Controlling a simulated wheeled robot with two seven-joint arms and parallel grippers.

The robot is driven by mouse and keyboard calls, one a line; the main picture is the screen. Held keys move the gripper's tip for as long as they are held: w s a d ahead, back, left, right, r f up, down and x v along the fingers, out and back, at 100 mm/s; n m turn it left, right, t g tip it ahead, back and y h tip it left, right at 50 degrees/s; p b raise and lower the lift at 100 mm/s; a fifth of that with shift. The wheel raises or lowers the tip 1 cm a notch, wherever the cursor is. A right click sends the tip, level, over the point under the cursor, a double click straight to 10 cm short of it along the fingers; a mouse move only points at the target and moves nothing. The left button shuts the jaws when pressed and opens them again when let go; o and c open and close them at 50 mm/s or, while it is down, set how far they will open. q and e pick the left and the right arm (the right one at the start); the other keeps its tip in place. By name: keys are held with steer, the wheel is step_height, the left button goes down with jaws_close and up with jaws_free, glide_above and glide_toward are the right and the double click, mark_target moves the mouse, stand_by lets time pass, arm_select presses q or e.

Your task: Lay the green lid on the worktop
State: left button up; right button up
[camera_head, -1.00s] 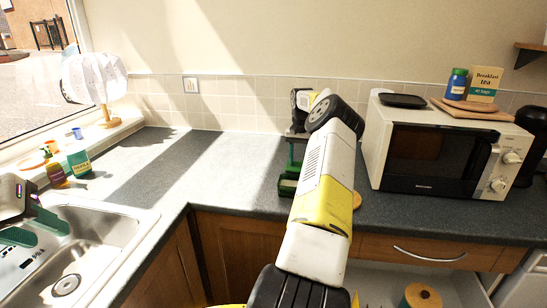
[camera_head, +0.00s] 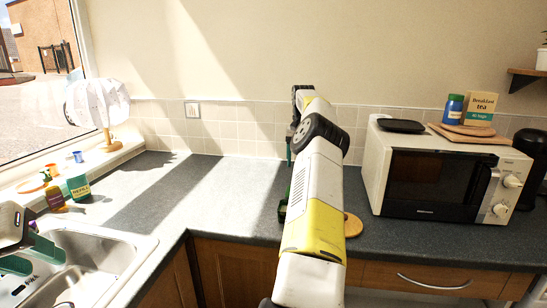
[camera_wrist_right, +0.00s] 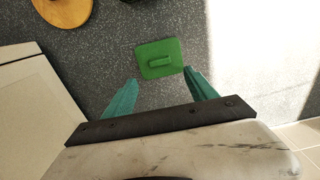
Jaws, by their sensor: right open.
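The green lid (camera_wrist_right: 160,59) lies flat on the grey worktop (camera_wrist_right: 225,85), its bar handle upward, in the right wrist view. In the head view only a green edge of it (camera_head: 282,213) shows beside my right arm. My right gripper (camera_wrist_right: 160,77) is open above the worktop. Its teal fingers are spread, with the lid just beyond their tips and nothing between them. In the head view my right arm hides most of this gripper. My left gripper (camera_head: 31,256) is over the sink at the far left, its two teal fingers apart and empty.
The microwave (camera_head: 436,185) stands right of my right arm. The sink (camera_head: 110,255) is at left, with bottles (camera_head: 78,187) and a lamp (camera_head: 97,104) behind. Worktop (camera_head: 215,185) left of the arm is clear.

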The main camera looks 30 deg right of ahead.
steer(key=w+a+r+n+t+h, duration=0.15)
steer(key=a+r+n, duration=0.25)
steer(key=a+r, duration=0.95)
steer(key=s+a+r+n+t, duration=0.1)
steer(key=s+a+r, duration=0.2)
steer(key=a, duration=0.3)
steer(key=s+a+r+n, duration=0.1)
steer(key=s+a+r, duration=0.15)
steer(key=a, duration=0.35)
steer(key=s+a+n+t+y, duration=0.1)
steer(key=s+a+n+t, duration=0.1)
steer(key=s+a, duration=1.05)
steer(key=s+a+f+t+y, duration=0.1)
steer(key=s+f, duration=0.3)
steer(key=s, duration=0.4)
steer(key=s+a+f+y, duration=0.1)
steer(key=s+a+f, duration=0.2)
steer(key=s, duration=0.5)
steer(key=shift+f+n+t+y, duration=0.3)
steer(key=shift+f+t+y, duration=0.05)
steer(key=shift+f, duration=0.05)
